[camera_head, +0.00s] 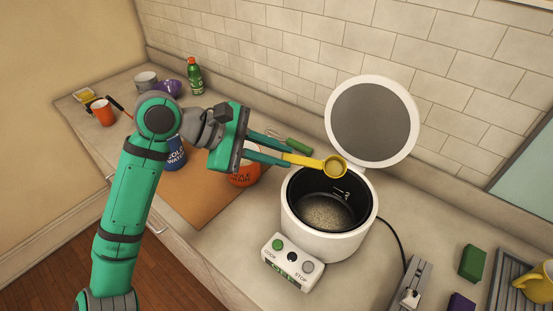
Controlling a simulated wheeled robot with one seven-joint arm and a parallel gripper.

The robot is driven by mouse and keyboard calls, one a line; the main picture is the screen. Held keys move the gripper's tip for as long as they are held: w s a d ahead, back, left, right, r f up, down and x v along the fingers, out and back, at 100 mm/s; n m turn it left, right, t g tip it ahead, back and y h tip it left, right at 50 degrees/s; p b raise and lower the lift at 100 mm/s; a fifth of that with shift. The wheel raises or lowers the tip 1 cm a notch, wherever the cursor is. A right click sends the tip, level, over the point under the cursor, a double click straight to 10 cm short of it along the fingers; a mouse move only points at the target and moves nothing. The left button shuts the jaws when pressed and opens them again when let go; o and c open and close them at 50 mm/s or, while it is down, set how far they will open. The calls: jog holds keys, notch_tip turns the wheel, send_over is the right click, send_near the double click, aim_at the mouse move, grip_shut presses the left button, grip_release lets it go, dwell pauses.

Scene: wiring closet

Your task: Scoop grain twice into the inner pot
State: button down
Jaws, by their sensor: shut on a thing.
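My gripper (287,155) is shut on the handle of a yellow scoop (335,166). An orange grain container (242,181) stands left of the cooker, partly hidden behind my gripper. A blue water container (175,157) is partly hidden behind my arm.
A cooker panel (289,262) with buttons is at the front. A green bottle (195,77), purple item (169,87) and red cup (103,112) are at the back left. A green sponge (472,263) and dish rack (508,283) with a yellow mug (537,282) are at right.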

jog(key=shift+w+d+r+n+g+y, duration=0.15)
jog(key=shift+w+n+g, duration=0.3)
jog(key=shift+g, duration=0.35)
jog(key=shift+w+a+f+n+g+y, duration=0.1)
jog(key=shift+w+n+g+y, duration=0.15)
jog(key=shift+n+g, duration=0.4)
jog(key=shift+w+d+r+n+g+y, duration=0.1)
jog(key=shift+w+n+g, duration=0.3)
jog(key=shift+g, duration=0.55)
